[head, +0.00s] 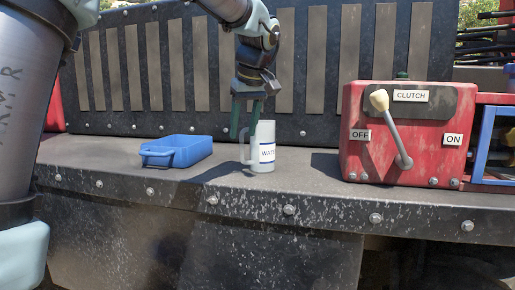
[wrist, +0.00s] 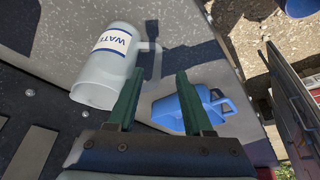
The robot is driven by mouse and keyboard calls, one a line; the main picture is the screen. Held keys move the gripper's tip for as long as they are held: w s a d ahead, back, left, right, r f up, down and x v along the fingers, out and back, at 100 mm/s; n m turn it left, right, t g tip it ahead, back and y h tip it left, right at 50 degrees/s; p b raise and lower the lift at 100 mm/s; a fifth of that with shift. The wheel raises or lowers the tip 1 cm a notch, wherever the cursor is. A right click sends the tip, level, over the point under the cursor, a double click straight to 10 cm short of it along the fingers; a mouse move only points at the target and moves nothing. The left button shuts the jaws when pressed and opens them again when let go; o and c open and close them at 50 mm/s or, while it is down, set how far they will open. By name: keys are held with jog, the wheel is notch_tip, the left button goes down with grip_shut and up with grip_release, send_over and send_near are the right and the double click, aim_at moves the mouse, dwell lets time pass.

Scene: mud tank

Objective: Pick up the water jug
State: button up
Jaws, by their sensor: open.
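The water jug (head: 263,147) is a pale, translucent jug with a white label reading "WATE" and a blue band. It stands upright on the dark ledge, its handle on the left side in the head view. In the wrist view the jug (wrist: 111,66) is at upper left, its handle pointing right toward the fingers. My gripper (head: 244,132) hangs fingers down just left of the jug, by its handle. In the wrist view its two green fingers (wrist: 161,92) are apart with nothing gripped between them. I cannot tell whether a finger touches the handle.
A blue tray (head: 177,150) sits on the ledge (head: 95,160) to the left; it also shows in the wrist view (wrist: 194,108). A red clutch box (head: 400,135) with a lever stands to the right. A slatted wall (head: 345,60) rises behind. The ledge has a bolted front edge.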

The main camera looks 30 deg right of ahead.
aim_at(243, 142)
jog(key=p+x, duration=0.1)
jog(key=x, duration=0.4)
jog(key=shift+s+d+f+p, duration=0.1)
jog(key=shift+d+f+p, duration=0.1)
jog(key=shift+p, duration=0.15)
jog(key=shift+r, duration=0.1)
grip_shut()
dwell(1.0)
